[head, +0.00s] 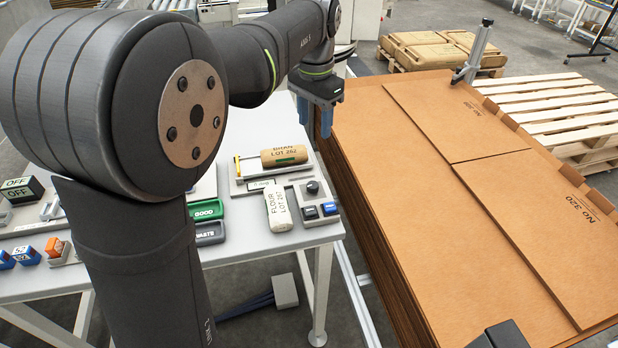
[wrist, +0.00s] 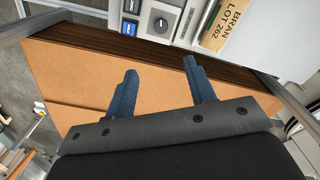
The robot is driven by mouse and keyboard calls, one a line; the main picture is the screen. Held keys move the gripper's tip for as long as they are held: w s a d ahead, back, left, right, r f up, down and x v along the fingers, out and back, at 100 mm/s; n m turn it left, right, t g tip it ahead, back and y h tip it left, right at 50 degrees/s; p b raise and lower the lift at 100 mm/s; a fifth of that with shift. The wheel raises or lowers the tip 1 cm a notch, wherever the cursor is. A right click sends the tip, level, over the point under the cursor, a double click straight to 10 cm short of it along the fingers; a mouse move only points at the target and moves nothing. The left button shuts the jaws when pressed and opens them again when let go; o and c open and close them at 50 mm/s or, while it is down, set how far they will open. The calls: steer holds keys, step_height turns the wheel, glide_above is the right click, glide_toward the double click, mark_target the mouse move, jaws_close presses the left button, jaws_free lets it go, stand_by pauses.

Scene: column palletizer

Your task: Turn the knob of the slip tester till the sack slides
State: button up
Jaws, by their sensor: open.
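The slip tester (head: 240,172) stands on the white table near its right edge. A brown sack marked BRAN LOT 262 (head: 284,155) lies on it; the sack also shows in the wrist view (wrist: 223,27). The round dark knob (head: 313,187) sits on a grey control box in front, above two buttons. In the wrist view the knob (wrist: 161,25) lies beyond my fingertips, roughly in line with the gap between them. My gripper (head: 317,122) is open and empty, apart from the knob, over the cardboard's edge (wrist: 160,66). The tester's small display (head: 262,184) is too small to read surely.
A tall stack of brown cardboard sheets (head: 400,150) stands right beside the table. A white FLOUR LOT 267 sack (head: 279,210) lies next to the control box. Green GOOD (head: 206,210) and dark WASTE (head: 209,233) trays are left of it. A wooden pallet (head: 560,105) stands behind.

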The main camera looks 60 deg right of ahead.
mark_target(313, 185)
step_height(313, 185, down, 18)
steer(key=n, duration=1.5)
steer(key=shift+f, duration=0.15)
steer(key=c, duration=1)
